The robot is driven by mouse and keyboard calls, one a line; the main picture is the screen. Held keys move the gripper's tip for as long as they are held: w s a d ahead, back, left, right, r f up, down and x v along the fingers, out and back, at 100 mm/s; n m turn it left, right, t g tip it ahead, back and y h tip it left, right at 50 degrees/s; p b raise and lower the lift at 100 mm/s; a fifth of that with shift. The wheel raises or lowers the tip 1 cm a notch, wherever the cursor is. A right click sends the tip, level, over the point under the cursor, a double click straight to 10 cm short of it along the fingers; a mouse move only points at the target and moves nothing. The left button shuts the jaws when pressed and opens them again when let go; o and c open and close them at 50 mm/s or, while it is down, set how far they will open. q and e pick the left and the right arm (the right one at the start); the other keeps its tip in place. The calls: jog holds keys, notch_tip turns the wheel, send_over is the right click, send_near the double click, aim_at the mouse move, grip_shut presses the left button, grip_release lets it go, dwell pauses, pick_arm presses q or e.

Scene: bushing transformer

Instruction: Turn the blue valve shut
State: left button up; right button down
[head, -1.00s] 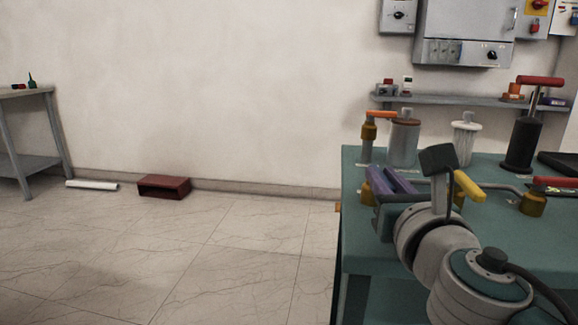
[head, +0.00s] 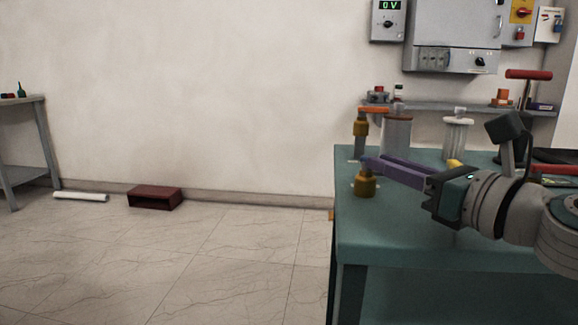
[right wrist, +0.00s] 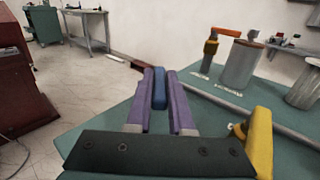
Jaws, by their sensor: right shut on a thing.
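The blue valve's handle (right wrist: 159,88) shows in the right wrist view as a blue bar between the two purple fingers of my right gripper. The fingers press it from both sides. In the head view my right gripper (head: 374,163) reaches in from the right, its fingers pointing left over a brass valve body (head: 365,185) near the table's left edge. My left gripper is in neither view.
The green table (head: 400,235) carries an orange-handled brass valve (head: 361,130), grey cylinder (head: 397,135), white-topped cylinder (head: 458,135) and yellow handle (right wrist: 260,140). A pipe (right wrist: 245,113) runs close to the gripper. Open floor lies left, with a dark red box (head: 155,198).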

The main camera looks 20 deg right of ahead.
jog(key=c, duration=0.8)
grip_release()
jog(key=s, duration=0.3)
jog(key=s+b, duration=0.1)
jog(key=s, duration=0.2)
jog(key=s+d+b, duration=0.1)
jog(key=s, duration=0.2)
jog(key=shift+f, duration=0.1)
jog(key=shift+s, duration=0.45)
